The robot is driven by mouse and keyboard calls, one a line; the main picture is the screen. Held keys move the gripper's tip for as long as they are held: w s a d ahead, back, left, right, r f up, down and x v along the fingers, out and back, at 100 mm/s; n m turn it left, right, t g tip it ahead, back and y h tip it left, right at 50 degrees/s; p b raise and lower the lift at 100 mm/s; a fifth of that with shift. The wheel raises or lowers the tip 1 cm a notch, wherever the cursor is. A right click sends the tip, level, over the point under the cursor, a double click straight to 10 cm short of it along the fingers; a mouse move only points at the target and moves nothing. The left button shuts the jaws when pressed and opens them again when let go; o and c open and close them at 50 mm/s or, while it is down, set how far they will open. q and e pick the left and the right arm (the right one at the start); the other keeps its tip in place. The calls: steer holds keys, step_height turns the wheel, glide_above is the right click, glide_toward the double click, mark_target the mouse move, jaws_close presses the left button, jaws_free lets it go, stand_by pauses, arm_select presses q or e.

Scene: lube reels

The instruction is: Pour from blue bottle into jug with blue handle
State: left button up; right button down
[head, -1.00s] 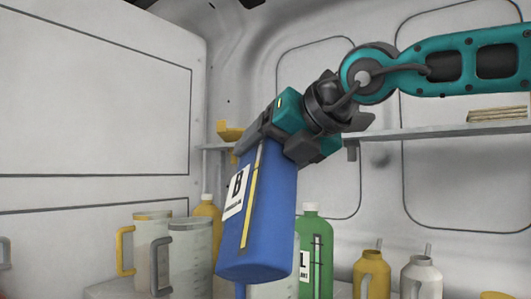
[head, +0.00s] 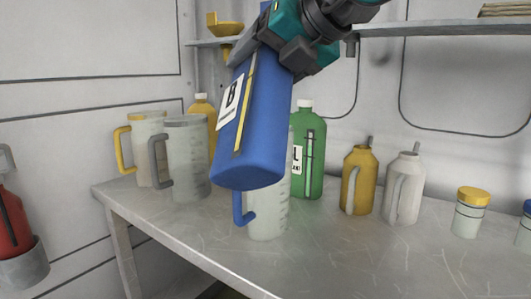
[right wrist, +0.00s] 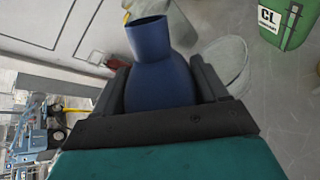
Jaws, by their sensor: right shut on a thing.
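The blue bottle (head: 252,125), with a white label marked B and a yellow stripe, is held in the air by my right gripper (head: 280,45), which is shut on it. In the head view it is slightly tilted, with its wide base low. In the right wrist view the bottle's neck and open mouth (right wrist: 150,50) stick out between the fingers. The jug with the blue handle (head: 268,215) stands upright on the bench behind and below the bottle, which hides its upper part. Its blue handle (head: 240,207) points left. My left gripper is not in view.
The metal bench (head: 330,260) also holds a grey-handled jug (head: 188,160), a yellow-handled jug (head: 148,135), a green bottle (head: 308,150), yellow (head: 360,180) and white (head: 404,190) cans, and yellow-lidded jar (head: 468,212). A shelf (head: 440,30) runs above. The bench front is clear.

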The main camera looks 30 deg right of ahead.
steer(key=shift+r, duration=0.1)
steer(key=shift+f+m+g, duration=0.3)
steer(key=shift+f+g, duration=0.1)
steer(key=shift+f, duration=0.55)
stand_by(0.6)
steer(key=shift+p, duration=0.55)
steer(key=shift+s+f+g+y, duration=0.1)
steer(key=shift+g+y, duration=0.3)
steer(key=shift+f+m, duration=0.25)
steer(key=shift+m, duration=0.05)
